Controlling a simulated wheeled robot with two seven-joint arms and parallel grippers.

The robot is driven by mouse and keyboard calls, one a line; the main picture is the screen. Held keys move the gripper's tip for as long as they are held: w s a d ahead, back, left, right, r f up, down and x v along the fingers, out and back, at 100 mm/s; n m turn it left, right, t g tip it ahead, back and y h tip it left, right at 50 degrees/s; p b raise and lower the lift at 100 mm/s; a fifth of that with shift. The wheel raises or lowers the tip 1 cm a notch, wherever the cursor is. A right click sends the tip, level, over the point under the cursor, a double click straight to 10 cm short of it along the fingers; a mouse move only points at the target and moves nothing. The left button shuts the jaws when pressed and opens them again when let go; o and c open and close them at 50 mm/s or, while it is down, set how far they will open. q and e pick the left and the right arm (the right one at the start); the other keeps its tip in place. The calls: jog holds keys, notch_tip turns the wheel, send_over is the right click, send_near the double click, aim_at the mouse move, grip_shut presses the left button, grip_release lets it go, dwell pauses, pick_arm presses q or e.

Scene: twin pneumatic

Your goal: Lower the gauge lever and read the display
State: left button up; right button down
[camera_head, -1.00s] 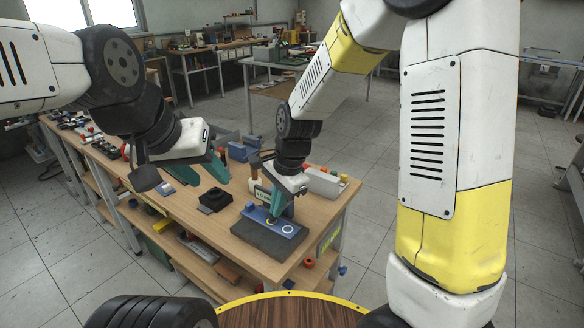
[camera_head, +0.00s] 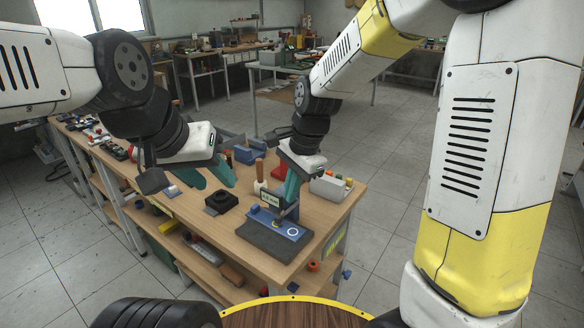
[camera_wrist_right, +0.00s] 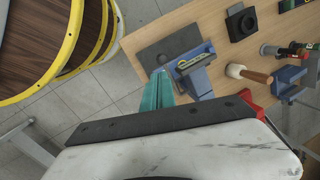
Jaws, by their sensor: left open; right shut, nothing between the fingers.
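The gauge is a small unit with a greenish display (camera_head: 270,197) on a blue base plate (camera_head: 292,232) with a white ring. It stands on a dark grey mat (camera_head: 268,241) at the bench's near corner. The right wrist view also shows the display housing (camera_wrist_right: 194,62). My right gripper (camera_head: 289,203) is shut and empty, pointing down beside the display housing; whether it touches is unclear. Its teal fingers (camera_wrist_right: 158,92) end near the base in the wrist view. I cannot make out the lever clearly. My left gripper (camera_head: 222,180) is open and empty, above the bench to the left.
A black square block (camera_head: 220,201) sits left of the gauge. A pale box with coloured knobs (camera_head: 331,185) is at the bench's right.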

notch_tip(320, 180, up, 7)
jog(key=s, duration=0.2)
jog(key=shift+s, duration=0.3)
jog(key=shift+d+f, duration=0.1)
jog(key=s+d+r+n+t, duration=0.2)
jog(key=s+d+r+n, duration=0.1)
jog(key=s+d+n, duration=0.2)
jog(key=s+d+r+n+t, duration=0.3)
jog(key=s+d+n, duration=0.2)
jog(key=d, duration=0.4)
jog(key=shift+s+d, duration=0.35)
jog(key=shift+s, duration=0.3)
